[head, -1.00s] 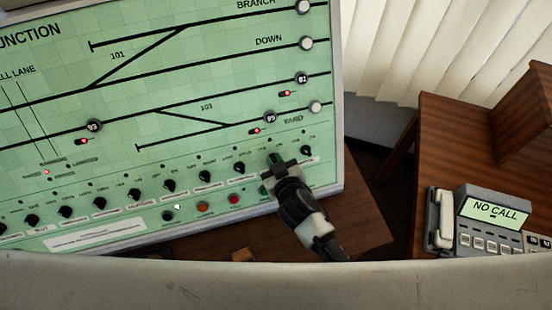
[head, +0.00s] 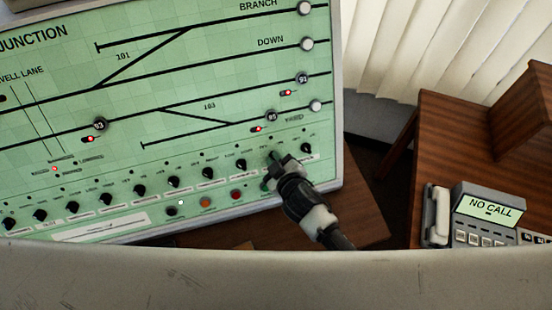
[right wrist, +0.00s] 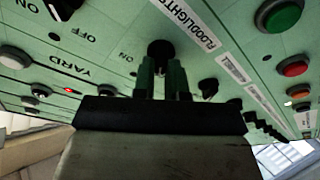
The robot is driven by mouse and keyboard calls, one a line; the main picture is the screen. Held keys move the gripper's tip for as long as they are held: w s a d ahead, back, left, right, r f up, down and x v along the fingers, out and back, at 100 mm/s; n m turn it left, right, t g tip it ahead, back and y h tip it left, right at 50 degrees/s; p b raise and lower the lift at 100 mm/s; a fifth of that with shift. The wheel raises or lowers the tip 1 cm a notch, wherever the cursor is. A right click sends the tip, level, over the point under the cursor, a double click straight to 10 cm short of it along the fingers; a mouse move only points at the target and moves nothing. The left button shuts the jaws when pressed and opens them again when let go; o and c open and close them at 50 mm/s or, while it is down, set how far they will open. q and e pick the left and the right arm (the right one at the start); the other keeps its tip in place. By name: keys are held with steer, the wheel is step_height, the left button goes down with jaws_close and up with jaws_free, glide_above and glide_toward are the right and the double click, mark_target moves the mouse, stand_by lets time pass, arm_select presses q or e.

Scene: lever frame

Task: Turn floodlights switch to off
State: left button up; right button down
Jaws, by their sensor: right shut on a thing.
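The floodlights switch is a black rotary knob (right wrist: 160,48) beside a white FLOODLIGHTS label (right wrist: 182,20) on the green panel, in the right wrist view. My right gripper (right wrist: 163,72) is shut on this knob, with a finger on each side. An ON mark shows to the left of the knob; which way its pointer faces is hidden. In the head view my right gripper (head: 272,170) is at the lower right of the panel (head: 230,100) and covers the knob. My left gripper is not in view.
Another black knob (head: 306,148) sits just right of my gripper, and a row of similar knobs runs left. Red (head: 236,195) and orange (head: 205,202) buttons lie below the row. A desk with a phone unit (head: 487,212) stands at the right.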

steer(key=c, duration=1.2)
jaws_free()
steer(key=shift+o, duration=0.2)
steer(key=b+v, duration=0.1)
steer(key=v, duration=0.9)
steer(key=shift+s+r+b, duration=0.15)
steer(key=shift+s+b, duration=0.15)
steer(key=shift+d, duration=0.15)
